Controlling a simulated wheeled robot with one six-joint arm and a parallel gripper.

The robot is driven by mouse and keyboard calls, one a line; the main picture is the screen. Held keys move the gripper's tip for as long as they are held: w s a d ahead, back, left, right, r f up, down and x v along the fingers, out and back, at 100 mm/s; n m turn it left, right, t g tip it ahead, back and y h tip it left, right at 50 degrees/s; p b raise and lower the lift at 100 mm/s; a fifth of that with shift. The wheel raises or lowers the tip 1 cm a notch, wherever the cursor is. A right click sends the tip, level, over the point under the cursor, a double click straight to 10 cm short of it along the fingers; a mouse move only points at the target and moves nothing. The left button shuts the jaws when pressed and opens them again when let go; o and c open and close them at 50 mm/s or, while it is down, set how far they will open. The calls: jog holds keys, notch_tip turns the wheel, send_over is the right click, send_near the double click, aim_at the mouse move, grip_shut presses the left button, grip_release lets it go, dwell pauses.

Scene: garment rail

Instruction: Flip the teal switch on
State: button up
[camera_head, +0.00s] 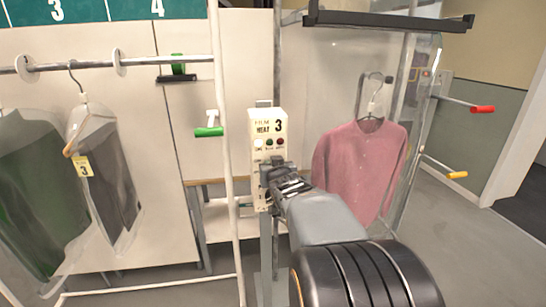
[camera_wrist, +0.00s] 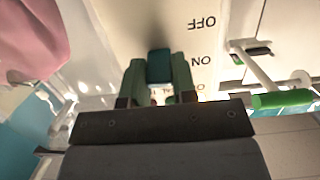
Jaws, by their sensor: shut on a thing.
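The teal switch (camera_wrist: 159,67) shows in the wrist view on a cream panel (camera_wrist: 130,20), between the two green-padded fingers of my gripper (camera_wrist: 159,80). The fingers are shut on it. Upside-down OFF and ON labels are printed beside it, and the switch lies about level with ON in the picture. In the head view my gripper (camera_head: 268,176) is at the lower front of the cream control box (camera_head: 269,128) marked HEAT 3. The switch itself is hidden there behind my gripper.
A pink shirt (camera_head: 362,160) hangs right of the box. Bagged dark garments (camera_head: 100,170) hang from a rail (camera_head: 190,59) at left. A green-ended handle (camera_head: 209,132) is left of the box, also in the wrist view (camera_wrist: 283,99). Red (camera_head: 482,109) and yellow (camera_head: 456,174) handles stick out at right.

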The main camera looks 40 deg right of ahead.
jog(key=shift+r+g+p, duration=0.1)
jog(key=shift+g+p, duration=0.2)
jog(key=shift+p, duration=0.3)
jog(key=o, duration=0.9)
